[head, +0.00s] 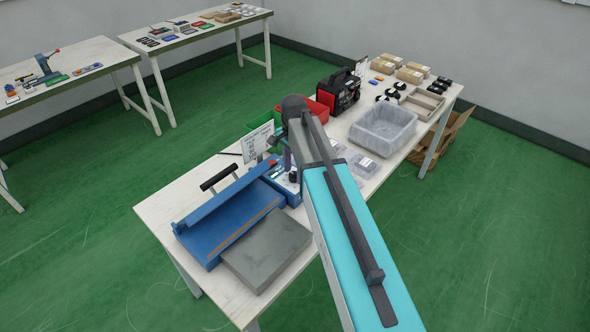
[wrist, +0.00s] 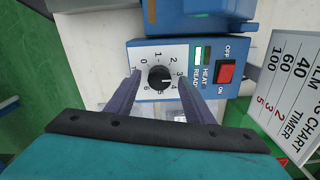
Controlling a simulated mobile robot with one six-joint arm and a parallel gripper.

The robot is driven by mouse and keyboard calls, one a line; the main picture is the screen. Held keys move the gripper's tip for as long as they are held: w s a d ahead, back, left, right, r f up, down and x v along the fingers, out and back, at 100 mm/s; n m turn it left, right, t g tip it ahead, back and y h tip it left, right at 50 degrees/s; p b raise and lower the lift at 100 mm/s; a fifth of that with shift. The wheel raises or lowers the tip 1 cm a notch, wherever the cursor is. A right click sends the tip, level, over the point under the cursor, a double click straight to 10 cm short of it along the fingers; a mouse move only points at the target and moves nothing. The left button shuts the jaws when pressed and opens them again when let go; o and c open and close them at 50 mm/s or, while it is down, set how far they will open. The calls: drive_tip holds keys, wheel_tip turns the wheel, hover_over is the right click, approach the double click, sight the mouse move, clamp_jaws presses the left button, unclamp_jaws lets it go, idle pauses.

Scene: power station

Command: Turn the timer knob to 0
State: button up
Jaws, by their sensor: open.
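In the wrist view the black round timer knob (wrist: 159,77) sits on a white dial face with numbers around it, on a blue machine (wrist: 190,20). A light pointer mark shows on the knob's right side, roughly towards 3 or 4; the exact reading is too small to tell. My gripper (wrist: 158,80) is open, its two purple fingers reaching over the panel, one left and one right of the knob, with visible gaps to it. In the head view the blue machine (head: 228,222) is on the table, and my arm hides most of its control panel.
A red power switch (wrist: 225,72) and indicator windows (wrist: 202,55) are right of the dial. A printed chart card (wrist: 295,90) stands at the right. The table also holds a grey plate (head: 266,250), a clear bin (head: 383,128) and a black-red machine (head: 340,92).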

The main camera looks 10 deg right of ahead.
drive_tip(key=c, duration=1)
drive_tip(key=shift+d, duration=0.1)
drive_tip(key=shift+c, duration=0.2)
